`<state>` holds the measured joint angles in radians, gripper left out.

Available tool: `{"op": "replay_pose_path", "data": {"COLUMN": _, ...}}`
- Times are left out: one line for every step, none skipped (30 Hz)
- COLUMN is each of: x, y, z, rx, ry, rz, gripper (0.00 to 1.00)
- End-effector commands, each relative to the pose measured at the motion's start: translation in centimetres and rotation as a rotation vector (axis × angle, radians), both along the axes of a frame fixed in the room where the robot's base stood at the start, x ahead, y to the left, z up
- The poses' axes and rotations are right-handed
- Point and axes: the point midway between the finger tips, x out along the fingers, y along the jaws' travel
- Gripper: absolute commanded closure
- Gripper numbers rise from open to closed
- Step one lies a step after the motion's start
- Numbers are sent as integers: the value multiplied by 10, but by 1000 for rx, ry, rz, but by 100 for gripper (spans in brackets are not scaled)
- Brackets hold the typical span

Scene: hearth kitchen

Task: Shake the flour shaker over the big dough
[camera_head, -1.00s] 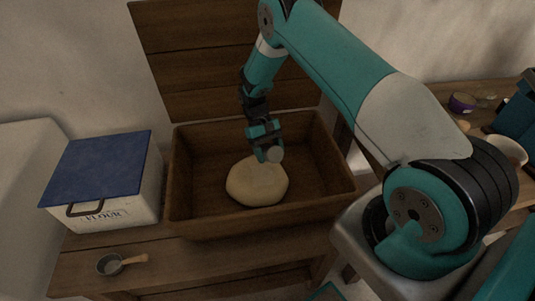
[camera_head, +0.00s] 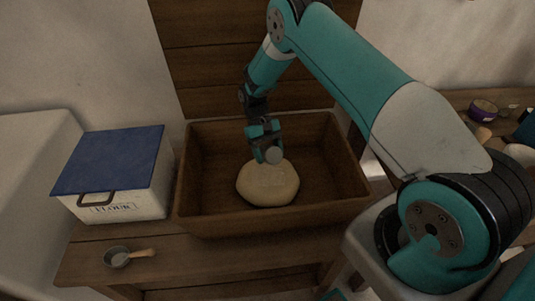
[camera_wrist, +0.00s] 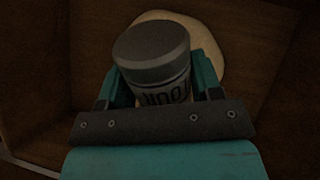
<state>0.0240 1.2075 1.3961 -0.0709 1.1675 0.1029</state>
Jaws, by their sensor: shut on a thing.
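The big dough (camera_head: 268,188) is a pale round lump lying in the wooden trough (camera_head: 232,225). My gripper (camera_head: 265,146) is above the dough's far part. It is shut on the flour shaker (camera_head: 273,155), a small grey cylinder. In the wrist view the shaker (camera_wrist: 155,55) shows a dark grey cap and dark lettering, between the teal fingers of my gripper (camera_wrist: 160,90). The dough (camera_wrist: 207,35) shows behind it, partly hidden. The shaker looks tilted in the head view. I cannot tell whether any flour is falling.
A white flour box with a blue lid (camera_head: 110,160) stands left of the trough. A small scoop with a wooden handle (camera_head: 118,257) lies on the bench (camera_head: 200,262) in front. A purple-sided bowl (camera_head: 483,108) is on the right-hand table.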

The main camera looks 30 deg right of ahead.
Motion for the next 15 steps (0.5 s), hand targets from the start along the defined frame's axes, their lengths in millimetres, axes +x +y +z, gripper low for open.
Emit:
{"op": "replay_pose_path", "data": {"x": 2, "y": 5, "z": -1, "rx": 0, "ry": -1, "rz": 2, "gripper": 68}}
{"op": "replay_pose_path", "data": {"x": 3, "y": 8, "z": -1, "rx": 0, "ry": -1, "rz": 2, "gripper": 68}}
{"op": "replay_pose_path", "data": {"x": 4, "y": 11, "z": -1, "rx": 0, "ry": -1, "rz": 2, "gripper": 68}}
{"op": "replay_pose_path", "data": {"x": 5, "y": 14, "z": -1, "rx": 1, "ry": -1, "rz": 2, "gripper": 68}}
{"op": "replay_pose_path", "data": {"x": 5, "y": 16, "z": -1, "rx": 1, "ry": -1, "rz": 1, "gripper": 68}}
{"op": "replay_pose_path", "data": {"x": 6, "y": 18, "z": -1, "rx": 0, "ry": -1, "rz": 0, "gripper": 68}}
{"op": "replay_pose_path", "data": {"x": 6, "y": 20, "z": -1, "rx": 1, "ry": -1, "rz": 1, "gripper": 68}}
{"op": "replay_pose_path", "data": {"x": 7, "y": 21, "z": -1, "rx": 1, "ry": -1, "rz": 1, "gripper": 68}}
{"op": "replay_pose_path", "data": {"x": 7, "y": 22, "z": 0, "rx": 1, "ry": -1, "rz": 1, "gripper": 68}}
{"op": "replay_pose_path", "data": {"x": 7, "y": 23, "z": 0, "rx": 0, "ry": 0, "rz": 0, "gripper": 68}}
{"op": "replay_pose_path", "data": {"x": 7, "y": 24, "z": 0, "rx": 0, "ry": 0, "rz": 0, "gripper": 68}}
{"op": "replay_pose_path", "data": {"x": 8, "y": 25, "z": 0, "rx": -1, "ry": 0, "rz": 1, "gripper": 68}}
{"op": "replay_pose_path", "data": {"x": 8, "y": 26, "z": 0, "rx": -1, "ry": 0, "rz": 1, "gripper": 68}}
{"op": "replay_pose_path", "data": {"x": 8, "y": 28, "z": 0, "rx": -1, "ry": 0, "rz": 1, "gripper": 68}}
{"op": "replay_pose_path", "data": {"x": 8, "y": 31, "z": 0, "rx": 0, "ry": 0, "rz": 1, "gripper": 68}}
